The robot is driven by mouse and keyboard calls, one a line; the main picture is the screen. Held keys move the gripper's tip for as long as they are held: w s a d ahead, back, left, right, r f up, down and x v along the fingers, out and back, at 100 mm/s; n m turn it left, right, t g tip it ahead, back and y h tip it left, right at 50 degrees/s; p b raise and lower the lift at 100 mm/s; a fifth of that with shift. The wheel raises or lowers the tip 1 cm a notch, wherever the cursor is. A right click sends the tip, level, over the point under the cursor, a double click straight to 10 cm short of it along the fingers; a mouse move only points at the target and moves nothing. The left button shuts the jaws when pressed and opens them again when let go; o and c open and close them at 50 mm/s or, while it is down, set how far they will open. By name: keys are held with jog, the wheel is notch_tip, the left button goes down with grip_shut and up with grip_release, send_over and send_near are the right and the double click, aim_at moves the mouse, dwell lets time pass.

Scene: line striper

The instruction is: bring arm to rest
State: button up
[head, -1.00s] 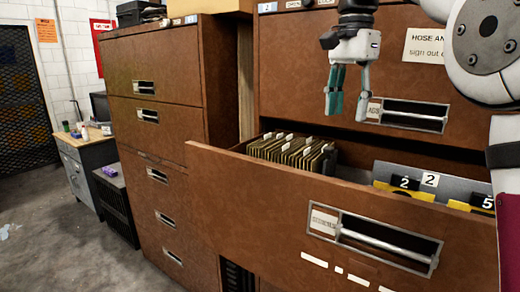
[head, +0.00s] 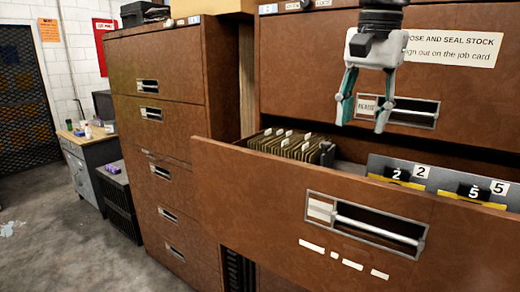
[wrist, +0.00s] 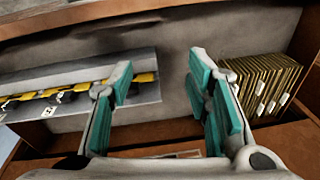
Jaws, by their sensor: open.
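My gripper (head: 362,112) hangs fingers-down in the head view, above the open drawer (head: 270,200) and in front of the closed drawer face above it. Its teal-padded fingers are apart with nothing between them. In the wrist view my gripper (wrist: 160,95) also shows open and empty, with the drawer's bare floor (wrist: 165,60) visible between the fingers. The rest of my arm is mostly out of the head view.
The open drawer holds brown file folders (head: 290,146) and a grey rack (head: 437,178) with black number tags 2 and 5. A second brown cabinet (head: 150,55) stands left with its drawers shut. A grey desk (head: 85,160) and bare floor (head: 50,225) lie farther left.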

jog(key=s+f+n+t, duration=0.4)
jog(key=s+f+n, duration=0.4)
jog(key=s+f, duration=0.8)
jog(key=s+d, duration=0.1)
jog(key=s, duration=0.3)
jog(key=shift+s+f, duration=0.3)
jog(key=shift+s, duration=0.05)
jog(key=shift+c, duration=0.6)
